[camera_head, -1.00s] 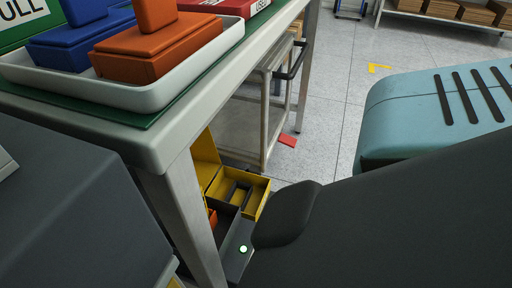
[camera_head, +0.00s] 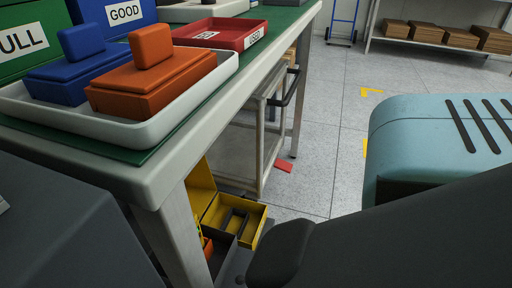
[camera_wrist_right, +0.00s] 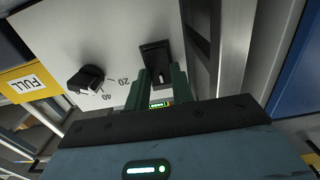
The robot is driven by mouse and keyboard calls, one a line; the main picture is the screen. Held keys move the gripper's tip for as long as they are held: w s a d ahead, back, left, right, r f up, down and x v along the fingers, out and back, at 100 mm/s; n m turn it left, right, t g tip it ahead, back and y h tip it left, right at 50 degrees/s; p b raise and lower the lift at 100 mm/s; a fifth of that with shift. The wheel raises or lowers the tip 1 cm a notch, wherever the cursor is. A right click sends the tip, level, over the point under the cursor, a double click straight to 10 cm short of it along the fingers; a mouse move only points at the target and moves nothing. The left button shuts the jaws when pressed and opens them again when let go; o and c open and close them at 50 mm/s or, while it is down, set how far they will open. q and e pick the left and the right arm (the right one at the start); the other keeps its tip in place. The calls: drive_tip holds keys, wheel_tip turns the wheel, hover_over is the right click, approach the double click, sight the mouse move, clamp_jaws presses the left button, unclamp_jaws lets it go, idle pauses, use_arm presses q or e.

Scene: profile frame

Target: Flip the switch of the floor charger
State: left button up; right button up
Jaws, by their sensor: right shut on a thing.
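The floor charger's pale front panel (camera_wrist_right: 115,40) fills the upper part of the right wrist view. It carries a black rotary knob (camera_wrist_right: 88,78) beside the marks 20 and 40, and a black switch (camera_wrist_right: 155,58). My right gripper (camera_wrist_right: 160,84) has its dark green fingers at the switch, shut on its lever. The fingers hide part of the switch. I cannot make out the charger in the head view, where a dark arm link fills the lower right. My left gripper is not in view.
A workbench (camera_head: 160,178) holds a white tray (camera_head: 150,130) with blue and orange blocks, and a red tray (camera_head: 225,34). An open yellow box (camera_head: 240,222) is low beside its leg. A grey cart (camera_head: 250,150) stands behind. Floor (camera_head: 335,110) shows clear beyond.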

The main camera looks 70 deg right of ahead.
drive_tip(key=o, duration=1)
drive_tip(key=s, duration=0.8)
drive_tip(key=shift+d, duration=0.3)
